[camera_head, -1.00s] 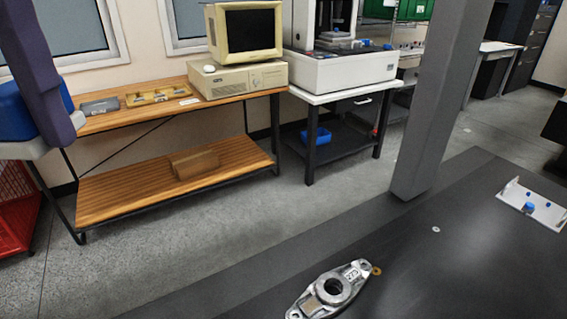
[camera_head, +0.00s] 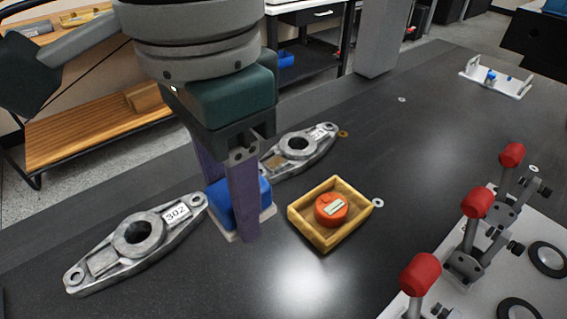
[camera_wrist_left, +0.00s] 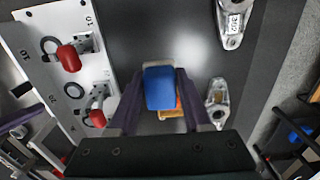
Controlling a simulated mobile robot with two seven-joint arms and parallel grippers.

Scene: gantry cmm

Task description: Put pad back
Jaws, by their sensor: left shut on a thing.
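The pad is a blue block (camera_head: 251,203) on a pale flat base. My left gripper (camera_head: 232,213) points down and is shut on it, one purple finger on each side. The pad is at or just above the dark table; I cannot tell whether its base touches. In the left wrist view the blue block (camera_wrist_left: 159,88) fills the space between the fingers. A yellow tray (camera_head: 349,230) holding an orange round piece (camera_head: 331,209) stands just right of the pad. In the wrist view the block hides part of the tray. My right gripper is not in view.
A metal casting marked 302 (camera_head: 137,236) lies left of the gripper. Another casting (camera_head: 301,147) lies behind it. A pale fixture plate with red-tipped clamps (camera_head: 474,202) stands at the right. A white bracket (camera_head: 496,79) is at the far right. The table's middle back is clear.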

